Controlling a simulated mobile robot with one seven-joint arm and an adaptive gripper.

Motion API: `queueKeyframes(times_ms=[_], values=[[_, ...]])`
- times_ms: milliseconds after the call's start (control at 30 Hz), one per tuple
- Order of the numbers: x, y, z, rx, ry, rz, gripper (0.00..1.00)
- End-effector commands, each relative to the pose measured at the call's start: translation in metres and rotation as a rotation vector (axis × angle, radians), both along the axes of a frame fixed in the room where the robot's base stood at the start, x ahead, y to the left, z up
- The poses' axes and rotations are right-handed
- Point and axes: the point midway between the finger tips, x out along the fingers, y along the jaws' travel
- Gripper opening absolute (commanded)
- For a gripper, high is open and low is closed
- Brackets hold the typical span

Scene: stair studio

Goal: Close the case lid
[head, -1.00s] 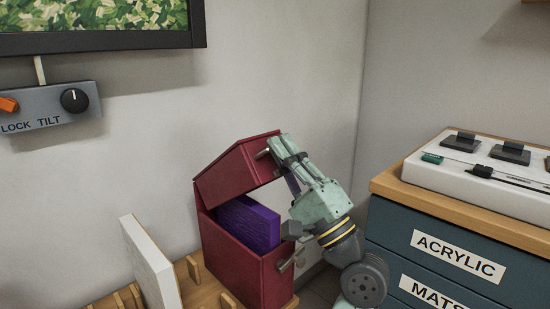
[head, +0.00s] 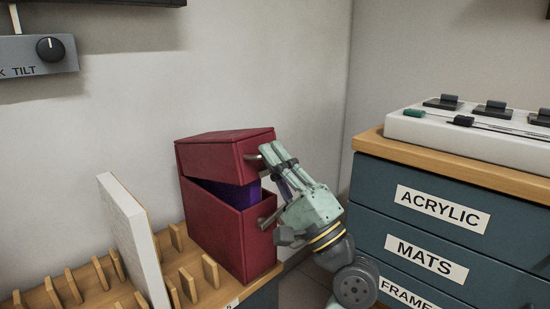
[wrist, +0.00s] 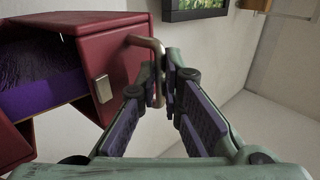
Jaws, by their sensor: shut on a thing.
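The red case (head: 222,228) stands on a wooden rack, with something purple (head: 250,192) inside. Its red lid (head: 218,157) is tilted partly open, leaving a wedge-shaped gap at the front. My gripper (head: 272,154) is at the lid's front and is shut on the metal lid handle (wrist: 154,62), which shows between the fingers in the wrist view. The lid (wrist: 112,50) also shows there, with a small metal latch plate (wrist: 103,88) on it. A second metal handle (head: 268,218) is on the case's front, close beside my wrist.
A white panel (head: 132,240) stands in the slotted wooden rack (head: 90,285) left of the case. A blue drawer cabinet (head: 440,215) with a white control console (head: 470,128) on top stands to the right. A wall is behind the case.

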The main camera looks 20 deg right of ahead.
Motion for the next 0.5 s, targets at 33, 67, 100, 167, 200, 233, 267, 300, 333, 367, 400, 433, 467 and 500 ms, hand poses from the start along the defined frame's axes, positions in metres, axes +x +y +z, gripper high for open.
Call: queueKeyframes(times_ms=[33, 67, 100, 167, 200, 233, 267, 300, 333, 367, 400, 433, 467, 500], values=[[0.0056, 0.0026, -0.0039, -0.002, 0.014, 0.008, 0.0], [0.0058, 0.0027, -0.004, -0.002, 0.014, 0.008, 0.0], [0.006, 0.0027, -0.0042, -0.002, 0.015, 0.008, 0.0], [0.0062, 0.0029, -0.0043, -0.002, 0.015, 0.008, 0.0], [0.0064, 0.003, -0.0044, -0.003, 0.016, 0.009, 0.09], [0.0065, 0.0031, -0.0044, -0.002, 0.016, 0.01, 0.11], [0.0062, 0.0032, -0.0043, -0.002, 0.016, 0.01, 0.13], [0.0059, 0.003, -0.0041, -0.003, 0.015, 0.009, 0.15], [0.0056, 0.0029, -0.0038, -0.002, 0.014, 0.009, 0.15], [0.0053, 0.0028, -0.0036, -0.003, 0.013, 0.008, 0.15], [0.0048, 0.0025, -0.0033, -0.002, 0.012, 0.008, 0.15], [0.0045, 0.0024, -0.003, -0.002, 0.011, 0.007, 0.15], [0.0042, 0.0023, -0.0028, -0.002, 0.011, 0.007, 0.15], [0.0039, 0.002, -0.0026, -0.001, 0.01, 0.006, 0.15]])
